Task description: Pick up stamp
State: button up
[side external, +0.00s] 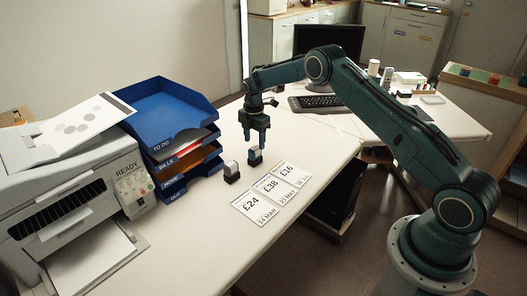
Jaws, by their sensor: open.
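Two small stamps stand on the white desk in the side external view. The nearer stamp (231,170) has a light top and a dark base. The other stamp (255,157) stands just to its right and has a bluish-grey top over a dark base. My gripper (257,145) points down directly above the right stamp, with its fingers open and their tips close to its top. I cannot tell whether the fingers touch it or reach around it. The left stamp stands apart from the gripper.
Several price cards (271,188) lie to the right of the stamps. A blue stacked tray (165,109) marked TO DO, BILLS, HOME and OUT stands left, beside a printer (75,180). A keyboard (322,104) and monitor (328,40) are behind. The desk is clear in front of the stamps.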

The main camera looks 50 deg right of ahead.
aim_at(255, 148)
jog(key=shift+f, duration=2.6)
jog(key=c, duration=1.1)
jog(key=shift+r, duration=0.2)
notch_tip(255, 148, up, 20)
jog(key=shift+f, duration=0.15)
